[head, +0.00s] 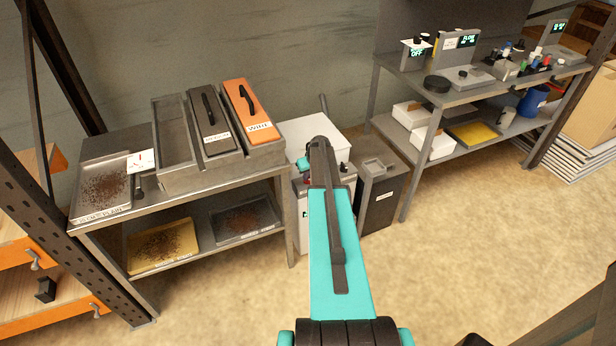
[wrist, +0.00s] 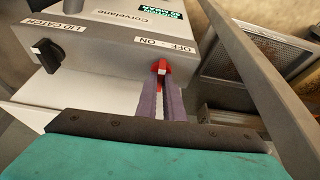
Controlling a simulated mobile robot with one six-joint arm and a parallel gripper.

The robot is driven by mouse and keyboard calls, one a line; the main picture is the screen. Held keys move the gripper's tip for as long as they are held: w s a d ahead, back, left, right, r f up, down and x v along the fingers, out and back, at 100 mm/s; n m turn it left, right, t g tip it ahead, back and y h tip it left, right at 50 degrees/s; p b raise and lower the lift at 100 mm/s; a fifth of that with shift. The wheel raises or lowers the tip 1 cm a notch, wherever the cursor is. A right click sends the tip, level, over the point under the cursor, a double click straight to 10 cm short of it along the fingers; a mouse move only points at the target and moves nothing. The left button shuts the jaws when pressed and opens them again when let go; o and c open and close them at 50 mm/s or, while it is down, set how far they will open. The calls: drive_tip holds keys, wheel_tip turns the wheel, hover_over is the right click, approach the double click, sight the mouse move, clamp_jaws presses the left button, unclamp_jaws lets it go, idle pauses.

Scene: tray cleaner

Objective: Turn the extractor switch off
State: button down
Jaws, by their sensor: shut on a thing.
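The extractor (head: 318,143) is a pale box between the two benches in the head view, partly hidden by my arm. In the wrist view its grey housing (wrist: 105,52) carries a red switch (wrist: 161,68) below an "OFF - ON" label (wrist: 166,46). My gripper (wrist: 161,82) reaches up to the switch, with its purple-grey fingers shut on the red knob. The knob's red tip shows above the fingertips. The exact angle of the switch is hard to read. In the head view the switch is hidden behind my arm.
A black "LID CATCH" knob (wrist: 47,54) sits left of the switch on the same housing. The left bench (head: 190,188) holds trays and a slotted rack with an orange block (head: 254,112). A dark bin (head: 380,185) stands right of the extractor.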

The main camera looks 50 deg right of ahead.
drive_tip(key=n+b, duration=0.1)
drive_tip(key=n+y+b, duration=0.1)
drive_tip(key=n+b, duration=0.2)
drive_tip(key=shift+d+f+y, duration=0.15)
drive_tip(key=shift+d+y, duration=0.1)
drive_tip(key=shift+y, duration=0.05)
drive_tip(key=n+y+b, duration=0.1)
drive_tip(key=n+b, duration=0.1)
drive_tip(key=n, duration=0.1)
drive_tip(key=n+y+b, duration=0.1)
drive_tip(key=n, duration=0.2)
drive_tip(key=shift+w+d+b, duration=0.15)
drive_tip(key=shift+d+b, duration=0.05)
drive_tip(key=shift+b, duration=0.15)
drive_tip(key=n+g+y+b, duration=0.1)
drive_tip(key=n, duration=0.2)
drive_tip(key=shift+w+d+n, duration=0.1)
drive_tip(key=shift+n, duration=0.3)
drive_tip(key=shift+r+n+g+y+b, duration=0.15)
drive_tip(key=shift+n+g+b, duration=0.25)
drive_tip(key=shift+n, duration=0.5)
drive_tip(key=shift+r+n+g+y+b, duration=0.1)
drive_tip(key=shift+n+g+y+b, duration=0.25)
drive_tip(key=shift+n, duration=0.55)
drive_tip(key=c, duration=1.9)
unclamp_jaws()
drive_tip(key=shift+o, duration=0.2)
